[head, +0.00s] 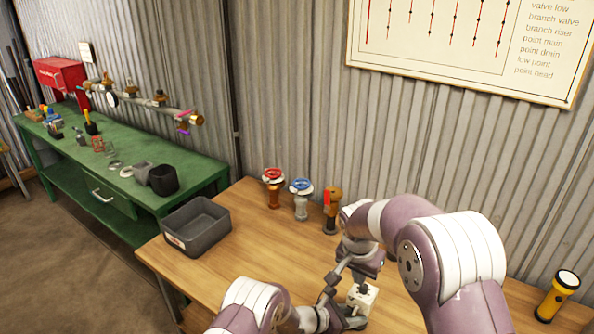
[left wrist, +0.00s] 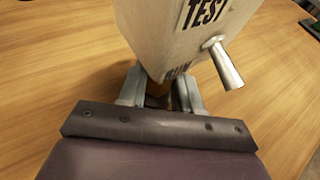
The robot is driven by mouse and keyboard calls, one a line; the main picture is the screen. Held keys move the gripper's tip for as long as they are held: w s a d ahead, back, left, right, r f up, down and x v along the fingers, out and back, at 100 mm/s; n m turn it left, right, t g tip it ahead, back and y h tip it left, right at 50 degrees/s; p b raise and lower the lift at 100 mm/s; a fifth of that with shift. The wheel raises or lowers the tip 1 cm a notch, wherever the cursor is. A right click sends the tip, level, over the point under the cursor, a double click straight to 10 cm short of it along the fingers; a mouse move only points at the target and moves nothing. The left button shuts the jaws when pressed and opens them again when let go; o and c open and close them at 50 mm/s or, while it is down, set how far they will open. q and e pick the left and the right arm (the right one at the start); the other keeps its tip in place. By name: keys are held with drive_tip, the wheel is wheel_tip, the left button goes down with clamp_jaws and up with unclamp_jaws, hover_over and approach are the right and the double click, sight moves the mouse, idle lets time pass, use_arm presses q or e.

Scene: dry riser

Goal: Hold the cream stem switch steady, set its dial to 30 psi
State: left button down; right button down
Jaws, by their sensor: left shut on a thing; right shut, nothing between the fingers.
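The cream stem switch (head: 364,296) is low in the middle of the head view, over the wooden bench. In the left wrist view its pale box (left wrist: 172,35) shows TEST and RUN labels and a silver lever (left wrist: 224,66). My left gripper (head: 352,319) is shut on the switch at its lower end; its fingers also show in the left wrist view (left wrist: 158,92). My right gripper (head: 362,283) is shut and empty, pointing down close above the switch. I cannot tell whether it touches it. The dial and its reading cannot be made out.
A grey bin (head: 197,226) stands on the bench's left. A yellow flashlight (head: 557,296) is at right. A green workbench (head: 110,185) is beyond.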

use_arm(q)
drive_tip(key=shift+s+f, duration=0.1)
drive_tip(key=shift+f, duration=0.2)
drive_tip(key=c, duration=0.7)
unclamp_jaws()
drive_tip(key=shift+w, duration=0.2)
use_arm(e)
drive_tip(key=shift+w+f, duration=0.15)
use_arm(q)
drive_tip(key=shift+r, duration=0.2)
